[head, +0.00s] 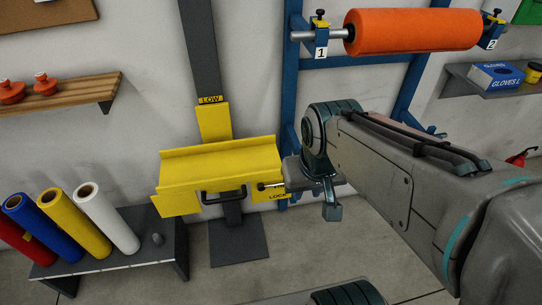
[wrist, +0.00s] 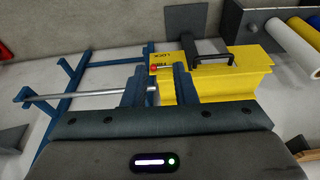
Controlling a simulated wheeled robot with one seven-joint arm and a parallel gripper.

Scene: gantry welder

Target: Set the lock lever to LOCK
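The yellow cradle (head: 220,168) has a black handle (head: 222,195) on its front and sits low on a grey post, beneath a LOW label. The lock lever (head: 270,186) is a short thin rod with a dark knob at the cradle's right end, above a yellow LOCK label (head: 279,196). In the wrist view the lever's small red part (wrist: 156,67) shows between the fingertips, close to the label (wrist: 163,58). My gripper (wrist: 160,72) is open, its two dark fingers apart. In the head view my wrist hides part of it; whether a finger touches the lever cannot be told.
A blue rack (head: 290,85) with an orange roll (head: 412,31) stands behind my arm. A low grey bench (head: 110,258) with several coloured rolls is at left. A wooden shelf (head: 75,92) hangs on the wall at left. A grey shelf (head: 470,82) is at right.

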